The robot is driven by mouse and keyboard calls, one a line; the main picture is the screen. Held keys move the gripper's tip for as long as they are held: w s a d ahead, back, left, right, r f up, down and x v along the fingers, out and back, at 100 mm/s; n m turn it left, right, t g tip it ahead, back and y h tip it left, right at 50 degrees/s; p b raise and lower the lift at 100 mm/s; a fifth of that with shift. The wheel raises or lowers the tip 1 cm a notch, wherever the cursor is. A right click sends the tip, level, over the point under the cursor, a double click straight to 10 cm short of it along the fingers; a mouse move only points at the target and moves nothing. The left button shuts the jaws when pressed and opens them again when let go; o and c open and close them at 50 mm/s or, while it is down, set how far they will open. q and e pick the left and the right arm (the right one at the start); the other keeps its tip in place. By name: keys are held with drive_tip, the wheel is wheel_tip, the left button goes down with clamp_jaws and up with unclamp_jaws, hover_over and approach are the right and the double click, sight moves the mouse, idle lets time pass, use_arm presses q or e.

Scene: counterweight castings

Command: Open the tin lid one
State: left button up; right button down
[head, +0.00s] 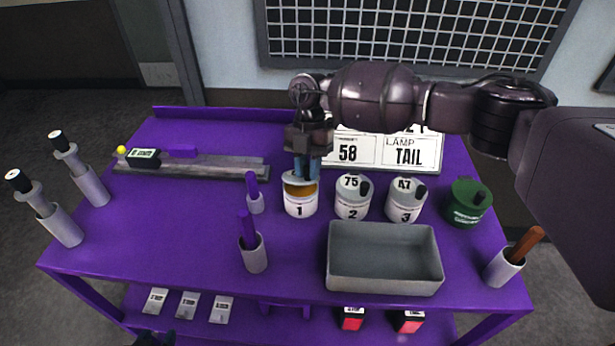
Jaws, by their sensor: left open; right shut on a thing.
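Tin one (300,208) is a white tin marked 1, standing upright on the purple table. Its yellow-brown inside shows at the mouth. Its pale lid (292,179) is raised above the mouth, with a gap at the front; whether its back edge touches the rim is hidden. My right gripper (306,172) is directly above tin one with its blue fingers shut on the lid. My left gripper (152,340) shows only as dark tips at the bottom edge, low in front of the table, open and away from the tins.
White tins two (352,199) and three (405,203) stand right of tin one, lids on. A green tin (467,203), grey tray (384,287) and orange-handled holder (502,268) are further right. Purple-handled holders (254,256) stand front left. A sign (425,155) stands behind.

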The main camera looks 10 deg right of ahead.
drive_tip(key=shift+w+d+r+g+b, duration=0.15)
drive_tip(key=shift+w+r+g+b, duration=0.45)
drive_tip(key=shift+g+b, duration=0.35)
drive_tip(key=shift+w, duration=0.1)
